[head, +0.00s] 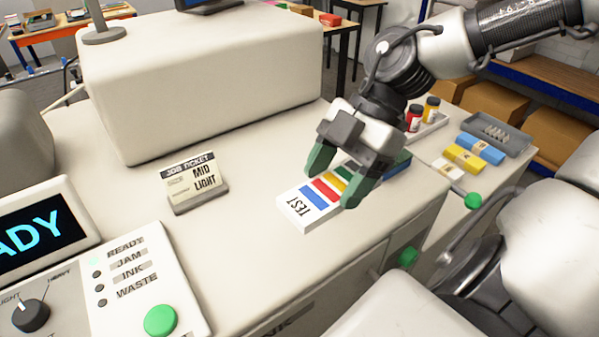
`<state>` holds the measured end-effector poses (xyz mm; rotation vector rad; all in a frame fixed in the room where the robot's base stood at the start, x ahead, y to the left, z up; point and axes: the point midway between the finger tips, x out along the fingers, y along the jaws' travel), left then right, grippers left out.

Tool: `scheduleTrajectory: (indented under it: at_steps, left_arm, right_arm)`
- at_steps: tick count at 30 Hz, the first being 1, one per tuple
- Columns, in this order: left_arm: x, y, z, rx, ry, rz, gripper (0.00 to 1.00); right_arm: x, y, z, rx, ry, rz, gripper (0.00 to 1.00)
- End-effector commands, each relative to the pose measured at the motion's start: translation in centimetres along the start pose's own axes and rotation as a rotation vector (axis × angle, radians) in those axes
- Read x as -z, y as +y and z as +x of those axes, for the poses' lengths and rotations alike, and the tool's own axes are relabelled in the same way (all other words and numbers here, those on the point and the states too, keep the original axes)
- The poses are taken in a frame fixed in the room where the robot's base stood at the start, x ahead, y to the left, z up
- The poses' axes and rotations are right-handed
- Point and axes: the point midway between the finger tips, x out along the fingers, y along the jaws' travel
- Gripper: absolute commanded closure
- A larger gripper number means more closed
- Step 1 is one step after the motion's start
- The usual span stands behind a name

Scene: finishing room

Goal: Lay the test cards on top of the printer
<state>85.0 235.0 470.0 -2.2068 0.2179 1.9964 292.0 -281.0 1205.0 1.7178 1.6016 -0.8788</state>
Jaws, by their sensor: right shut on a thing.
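The test cards (297,213) are a white block marked TEST with blue, red, yellow and green stripes. They are at the right part of the printer's flat top (245,245), and look to be resting on it or just above it. My right gripper (337,178) comes down from the upper right, its green fingers on both sides of the cards, shut on them. The far end of the cards is partly hidden by the gripper. My left gripper is not in view.
A job ticket stand (196,184) reading MID LIGHT stands left of the cards. A tall cream housing (200,85) rises behind. The control panel (137,285) is at lower left. A side table at right holds bottles (431,108), colored blocks (464,157) and a grey tray (495,134).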

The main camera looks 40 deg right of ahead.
Motion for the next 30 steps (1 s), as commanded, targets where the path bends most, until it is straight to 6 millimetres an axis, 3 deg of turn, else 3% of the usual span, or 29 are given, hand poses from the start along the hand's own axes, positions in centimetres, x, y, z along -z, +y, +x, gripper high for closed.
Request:
scheduleTrajectory:
  at_steps: [5, 18, 26, 30]
  left_arm:
    - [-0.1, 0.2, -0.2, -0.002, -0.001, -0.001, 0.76]
    - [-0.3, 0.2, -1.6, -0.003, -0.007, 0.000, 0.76]
    - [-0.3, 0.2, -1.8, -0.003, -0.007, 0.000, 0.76]
    - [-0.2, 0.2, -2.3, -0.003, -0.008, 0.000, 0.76]
  right_arm:
    - [-1.2, 1.3, 0.4, -0.026, 0.011, 0.043, 0.63]
    - [-7.3, 8.9, 2.3, -0.024, 0.007, 0.038, 0.63]
    - [-8.7, 10.3, 2.9, -0.024, 0.006, 0.035, 0.63]
    - [-9.7, 10.3, 4.5, -0.021, 0.009, 0.038, 0.63]
